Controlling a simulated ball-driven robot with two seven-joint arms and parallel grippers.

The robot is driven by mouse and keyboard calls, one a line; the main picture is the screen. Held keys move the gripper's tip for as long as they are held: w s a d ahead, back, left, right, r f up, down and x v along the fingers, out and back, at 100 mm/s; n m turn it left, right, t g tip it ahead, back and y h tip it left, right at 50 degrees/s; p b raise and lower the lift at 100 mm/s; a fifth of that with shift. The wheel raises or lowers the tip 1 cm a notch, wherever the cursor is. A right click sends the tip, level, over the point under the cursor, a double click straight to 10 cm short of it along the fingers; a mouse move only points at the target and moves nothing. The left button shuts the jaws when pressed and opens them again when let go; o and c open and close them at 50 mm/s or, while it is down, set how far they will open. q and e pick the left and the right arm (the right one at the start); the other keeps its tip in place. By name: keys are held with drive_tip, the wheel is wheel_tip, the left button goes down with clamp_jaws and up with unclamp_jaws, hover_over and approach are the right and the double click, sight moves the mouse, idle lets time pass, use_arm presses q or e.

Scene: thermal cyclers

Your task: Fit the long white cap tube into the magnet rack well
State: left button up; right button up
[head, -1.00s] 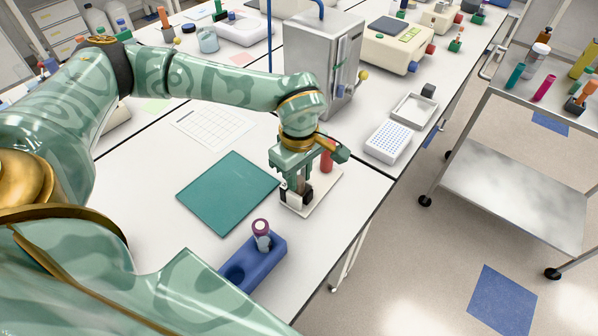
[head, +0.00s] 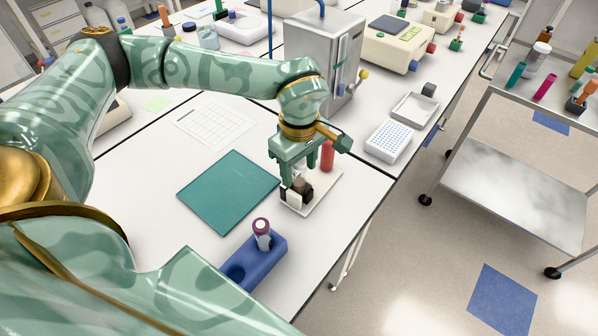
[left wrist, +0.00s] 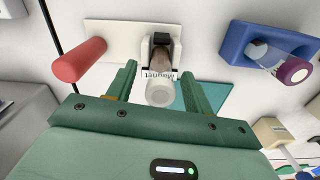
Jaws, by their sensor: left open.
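The long white cap tube (left wrist: 159,92) stands in the well of the magnet rack, its pale cap toward my wrist camera and brownish contents below. The magnet rack (left wrist: 112,36) has a white base and a dark holder with a "Magnet" label; it shows in the head view (head: 322,200) near the table's right edge. My left gripper (left wrist: 160,72) is open, its green fingers on either side of the tube with gaps visible. In the head view the left gripper (head: 291,172) is above the rack and partly hides the tube. My right gripper is not in view.
A red cylinder (head: 327,156) stands on the rack base close beside my left gripper. A blue rack (head: 270,257) holds a purple-capped tube (head: 262,230) in front. A teal mat (head: 228,190) lies to the left. A white tube plate (head: 389,141) is behind right.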

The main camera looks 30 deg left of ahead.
use_arm(q)
wheel_tip(320, 180, up, 13)
drive_tip(key=p, duration=0.1)
drive_tip(key=shift+p, duration=0.4)
